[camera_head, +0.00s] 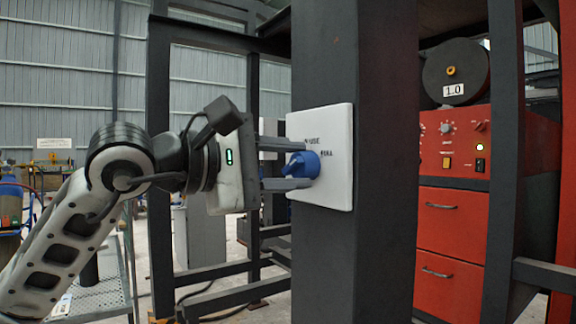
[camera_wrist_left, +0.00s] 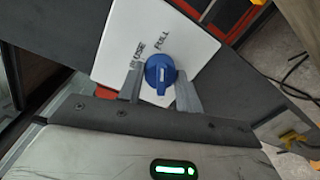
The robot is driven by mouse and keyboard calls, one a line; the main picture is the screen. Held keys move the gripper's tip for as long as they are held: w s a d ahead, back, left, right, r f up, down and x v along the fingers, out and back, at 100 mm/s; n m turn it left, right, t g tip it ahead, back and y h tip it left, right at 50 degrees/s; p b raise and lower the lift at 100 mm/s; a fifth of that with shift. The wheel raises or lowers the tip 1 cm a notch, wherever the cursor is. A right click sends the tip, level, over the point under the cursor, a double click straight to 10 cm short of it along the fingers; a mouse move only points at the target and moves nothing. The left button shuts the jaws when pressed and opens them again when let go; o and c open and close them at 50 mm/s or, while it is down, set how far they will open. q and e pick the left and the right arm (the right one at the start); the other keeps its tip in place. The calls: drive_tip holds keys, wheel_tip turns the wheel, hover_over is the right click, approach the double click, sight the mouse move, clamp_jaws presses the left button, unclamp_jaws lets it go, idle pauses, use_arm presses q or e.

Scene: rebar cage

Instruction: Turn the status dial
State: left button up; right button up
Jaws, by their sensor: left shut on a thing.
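The blue status dial (camera_head: 301,165) sits on a white square plate (camera_head: 335,184) fixed to a dark upright post. The plate carries the words "IN USE" and "FULL". My left gripper (camera_head: 292,165) reaches in from the left with its fingers on either side of the dial, shut on it. In the left wrist view the dial (camera_wrist_left: 160,73) sits between the two grey fingertips, its ridge running roughly up and down in the picture. The white plate (camera_wrist_left: 130,28) lies behind it, with its lettering above and left of the dial. My right gripper is not in view.
The dark steel post (camera_head: 386,160) stands directly behind the plate, with more dark frame bars (camera_head: 160,170) around it. A red cabinet (camera_head: 452,215) with drawers and a black reel (camera_head: 456,72) marked "1.0" stand to the right. A metal mesh cart (camera_head: 100,285) is at lower left.

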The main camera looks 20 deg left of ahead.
use_arm(q)
drive_tip(key=o, duration=1)
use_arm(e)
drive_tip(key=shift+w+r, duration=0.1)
use_arm(q)
drive_tip(key=b+v, duration=0.4)
drive_tip(key=v, duration=1.2)
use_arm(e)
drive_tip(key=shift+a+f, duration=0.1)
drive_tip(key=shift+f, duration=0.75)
